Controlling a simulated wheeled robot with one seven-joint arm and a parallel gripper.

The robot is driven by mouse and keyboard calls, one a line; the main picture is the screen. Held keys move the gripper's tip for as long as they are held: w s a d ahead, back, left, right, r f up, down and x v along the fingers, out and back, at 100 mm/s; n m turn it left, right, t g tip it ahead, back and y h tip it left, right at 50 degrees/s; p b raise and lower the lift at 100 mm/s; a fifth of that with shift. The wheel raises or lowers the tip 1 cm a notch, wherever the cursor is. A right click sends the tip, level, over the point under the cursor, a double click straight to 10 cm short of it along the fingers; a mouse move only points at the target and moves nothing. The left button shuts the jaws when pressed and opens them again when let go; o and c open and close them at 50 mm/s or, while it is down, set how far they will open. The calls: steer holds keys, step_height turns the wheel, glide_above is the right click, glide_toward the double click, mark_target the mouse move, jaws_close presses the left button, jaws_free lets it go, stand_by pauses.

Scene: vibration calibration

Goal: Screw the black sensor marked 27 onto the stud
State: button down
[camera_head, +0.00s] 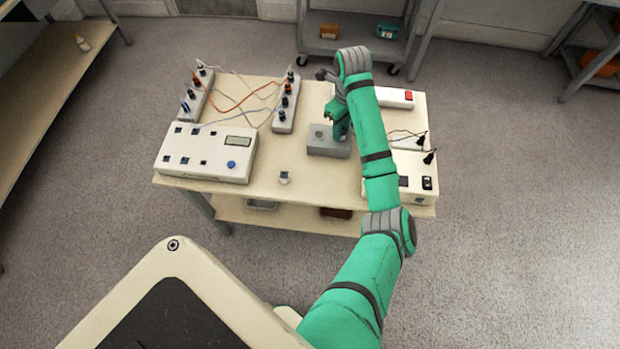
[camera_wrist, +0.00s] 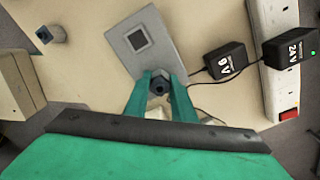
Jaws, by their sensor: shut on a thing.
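My gripper (camera_wrist: 162,90) has its two green fingers closed on a small dark hexagonal piece (camera_wrist: 161,84). No number can be read on it, so I cannot tell whether it is the sensor marked 27. In the head view my gripper (camera_head: 339,128) is over the right part of the table, at the grey block (camera_head: 328,150). In the wrist view the grey block (camera_wrist: 166,28) has a dark square on its top, and the held piece appears near its lower edge. I cannot tell whether they touch. No stud can be made out clearly.
A small grey cube with a dark top (camera_head: 284,177) stands near the table's front edge. A white device with a display (camera_head: 205,165) is at left. Strips with plugs and cables (camera_head: 285,120) lie behind. Black adapters (camera_wrist: 222,62) and a white power strip (camera_wrist: 278,90) are close by.

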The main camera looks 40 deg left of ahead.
steer(key=shift+r+m, duration=0.1)
steer(key=shift+m, duration=0.7)
steer(key=c, duration=1.4)
jaws_free()
steer(key=shift+c, duration=0.3)
steer(key=n, duration=0.4)
steer(key=shift+n, duration=2.1)
